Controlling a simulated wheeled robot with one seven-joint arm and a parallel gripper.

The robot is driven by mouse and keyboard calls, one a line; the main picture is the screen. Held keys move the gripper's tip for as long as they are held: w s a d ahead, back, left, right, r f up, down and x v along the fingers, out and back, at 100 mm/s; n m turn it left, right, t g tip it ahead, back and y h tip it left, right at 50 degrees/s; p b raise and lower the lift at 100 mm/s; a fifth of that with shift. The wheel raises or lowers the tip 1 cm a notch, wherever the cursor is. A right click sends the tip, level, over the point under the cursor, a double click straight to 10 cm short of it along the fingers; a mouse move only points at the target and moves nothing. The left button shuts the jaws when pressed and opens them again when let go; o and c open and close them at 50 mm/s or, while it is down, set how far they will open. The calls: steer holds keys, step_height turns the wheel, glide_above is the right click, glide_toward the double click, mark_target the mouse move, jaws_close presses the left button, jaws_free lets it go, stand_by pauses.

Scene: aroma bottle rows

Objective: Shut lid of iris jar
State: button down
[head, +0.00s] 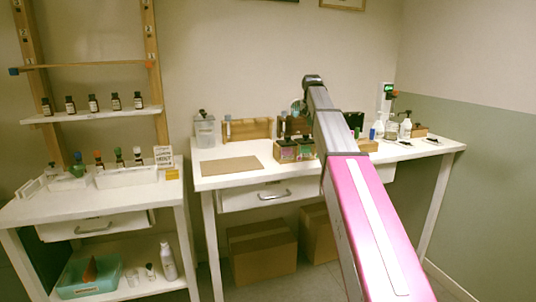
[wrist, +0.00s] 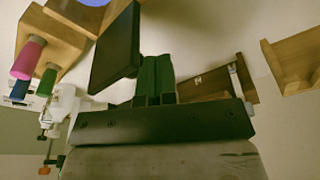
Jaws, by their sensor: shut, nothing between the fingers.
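I cannot read which is the iris jar. A dark flat panel (wrist: 115,45), possibly a raised lid, shows in the wrist view just left of my fingers. My gripper (wrist: 154,80) has green fingers pressed together with nothing between them. Whether they touch the panel I cannot tell. In the head view my arm hides part of the area behind the jars.
A tan mat (head: 230,166) lies left of the jars, with a clear canister (head: 204,132) and a wooden rack (head: 248,129) behind it. White bottles (head: 405,128) stand at the right. A second table (head: 95,204) stands left. The front of the jar table is mostly clear.

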steer(key=shift+f, duration=0.15)
steer(key=shift+s+d, duration=0.1)
steer(key=shift+s, duration=0.05)
steer(key=shift+s+d, duration=0.4)
steer(key=shift+s, duration=0.8)
steer(key=shift+s+d, duration=0.35)
steer(key=shift+s, duration=0.9)
steer(key=shift+s+d, duration=0.4)
steer(key=shift+s, duration=0.8)
step_height(320, 180, up, 6)
steer(key=shift+s, duration=0.1)
stand_by(0.4)
